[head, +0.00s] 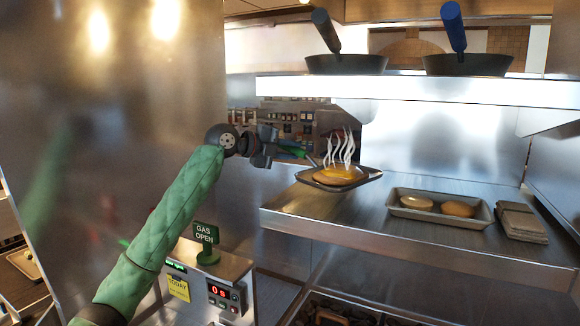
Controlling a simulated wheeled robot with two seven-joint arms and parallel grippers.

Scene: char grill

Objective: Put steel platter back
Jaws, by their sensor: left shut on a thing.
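The steel platter (369,176) is a dark, shallow dish at the left end of the steel shelf. A browned piece of food with a yellow top (340,177) lies on it, with white steam shapes rising. My left gripper (279,150) is left of the platter, shut on a green handle (292,152) that appears to lead to the platter. The gripper's fingers partly hide the handle, and the join to the platter is unclear. I cannot tell whether the platter touches the shelf or hangs just above it. My right gripper is not in view.
The steel shelf (290,209) also bears a tray (483,219) with two buns and a stack of brown napkins or cloths (520,222). Two pans (346,64) stand on the upper shelf (430,90). A control box (240,267) with a "GAS OPEN" sign is below.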

